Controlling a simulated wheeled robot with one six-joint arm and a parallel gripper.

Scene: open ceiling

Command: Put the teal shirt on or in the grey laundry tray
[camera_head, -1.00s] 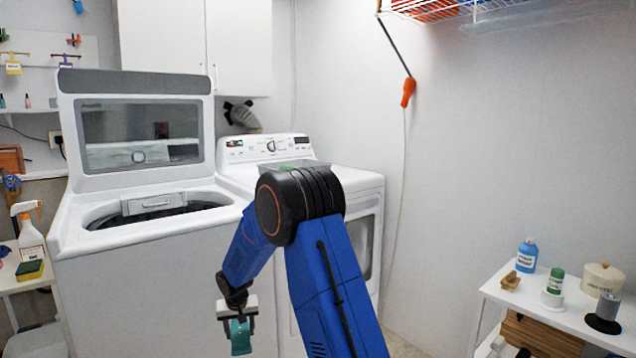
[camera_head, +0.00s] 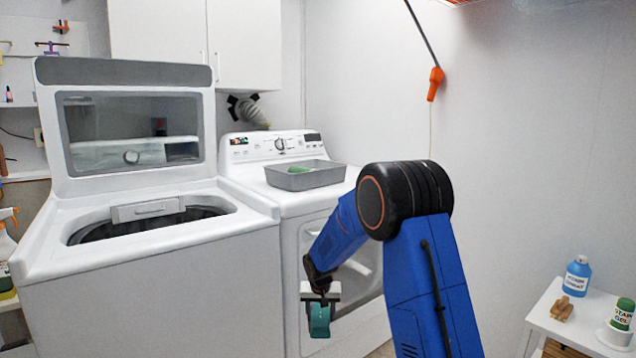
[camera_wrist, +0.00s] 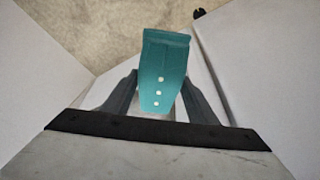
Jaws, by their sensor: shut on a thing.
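My gripper (camera_head: 320,304) is shut on the teal shirt (camera_head: 319,321), which hangs folded below the jaws in front of the dryer. In the wrist view the shirt (camera_wrist: 163,72) sits between the two fingers, with a row of pale buttons facing the camera. The grey laundry tray (camera_head: 318,179) rests on top of the dryer, above and behind my gripper, and a green item (camera_head: 300,169) lies inside it. The gripper and shirt are apart from the tray and lower than it.
A white washer (camera_head: 150,285) with its lid open stands left of the dryer (camera_head: 300,207). A white shelf (camera_head: 575,318) with a blue bottle (camera_head: 577,276) and other items is at the lower right. An orange handle (camera_head: 435,84) hangs by the right wall.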

